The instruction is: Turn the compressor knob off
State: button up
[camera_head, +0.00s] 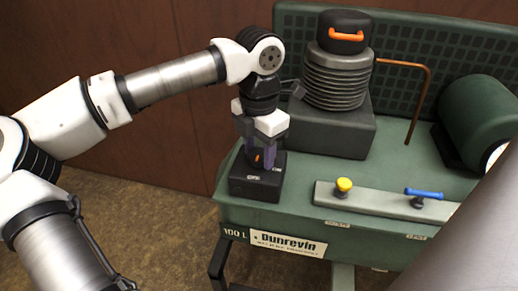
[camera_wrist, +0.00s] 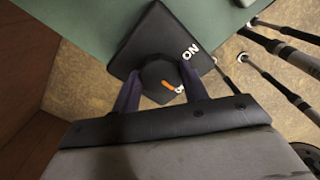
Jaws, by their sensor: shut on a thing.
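The compressor knob (camera_wrist: 158,72) is black with an orange pointer mark. It sits on a black switch box (camera_head: 255,186) at the front left corner of the green compressor (camera_head: 300,205). The knob shows only partly in the head view (camera_head: 258,157). My gripper (camera_head: 259,152) reaches down from above and is shut on the knob, one purple finger on each side in the wrist view (camera_wrist: 160,80). There the pointer is toward the lower right, at a label mostly hidden by the right finger. The white ON label (camera_wrist: 190,52) is readable farther up to the right.
A ribbed cylinder with a black cap and orange handle (camera_head: 345,45) stands behind the box. A copper pipe (camera_head: 425,95), a yellow knob (camera_head: 344,185) and a blue-handled valve (camera_head: 424,193) are to the right. Open brown floor lies front left; a wooden wall is behind.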

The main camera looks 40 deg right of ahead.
aim_at(259, 154)
jog(key=o, duration=1)
jog(key=shift+r, duration=0.1)
notch_tip(259, 154, up, 14)
jog(key=shift+f, duration=0.15)
